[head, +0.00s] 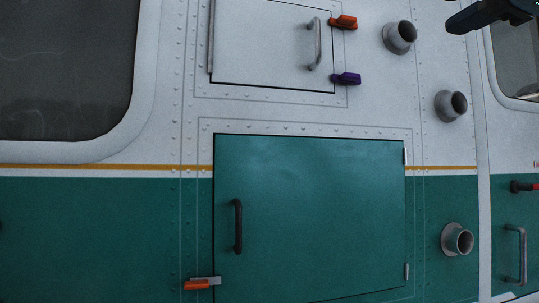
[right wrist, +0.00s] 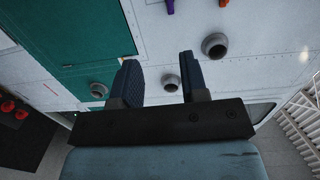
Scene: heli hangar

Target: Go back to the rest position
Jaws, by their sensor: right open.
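My right gripper (right wrist: 160,80) is open and empty in the right wrist view, its two dark fingers spread apart with a grey pipe stub (right wrist: 171,82) showing in the gap behind them. In the head view part of my right gripper (head: 480,17) shows as a dark shape at the top right corner, in front of the white helicopter side. Whether it touches the panel cannot be told, but it looks apart. My left gripper is not in view.
A teal door (head: 310,215) and a white hatch (head: 270,45) are both closed on the helicopter side. An orange latch (head: 343,22), a purple latch (head: 346,79) and pipe stubs (head: 399,37) stick out. Red objects (right wrist: 14,108) lie at the left in the right wrist view.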

